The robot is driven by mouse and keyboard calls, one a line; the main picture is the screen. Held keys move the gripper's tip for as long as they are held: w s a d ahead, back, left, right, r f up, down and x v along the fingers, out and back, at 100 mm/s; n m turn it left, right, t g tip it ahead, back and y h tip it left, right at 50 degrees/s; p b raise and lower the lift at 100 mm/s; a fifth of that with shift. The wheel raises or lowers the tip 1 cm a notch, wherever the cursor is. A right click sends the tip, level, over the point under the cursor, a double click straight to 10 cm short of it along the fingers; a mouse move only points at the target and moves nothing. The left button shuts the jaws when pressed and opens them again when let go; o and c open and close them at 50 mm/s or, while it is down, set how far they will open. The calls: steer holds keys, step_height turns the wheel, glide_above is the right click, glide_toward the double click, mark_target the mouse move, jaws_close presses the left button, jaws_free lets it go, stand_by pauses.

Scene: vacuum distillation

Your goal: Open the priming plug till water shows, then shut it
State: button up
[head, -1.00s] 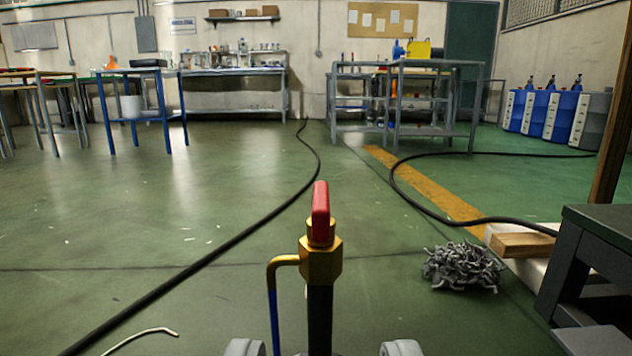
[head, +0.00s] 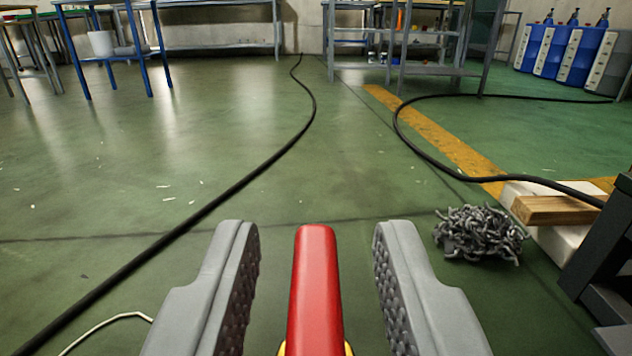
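The priming plug shows as a red lever handle (head: 315,285) at the bottom middle of the head view, pointing away from me. A little of its brass body (head: 348,349) shows at the bottom edge; the rest of the body and its side spout are hidden below the frame. My gripper (head: 316,245) is open, with one grey ridged finger on each side of the red handle. A clear gap shows between the handle and each finger. No water is visible.
A heap of grey chain (head: 481,235) lies on the floor at the right, by a wooden block (head: 555,210) and a dark bench (head: 605,260). Black hoses (head: 215,205) cross the green floor. The floor ahead is mostly clear.

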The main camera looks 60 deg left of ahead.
steer(key=shift+w+a, duration=0.4)
steer(key=shift+a, duration=0.15)
jaws_close()
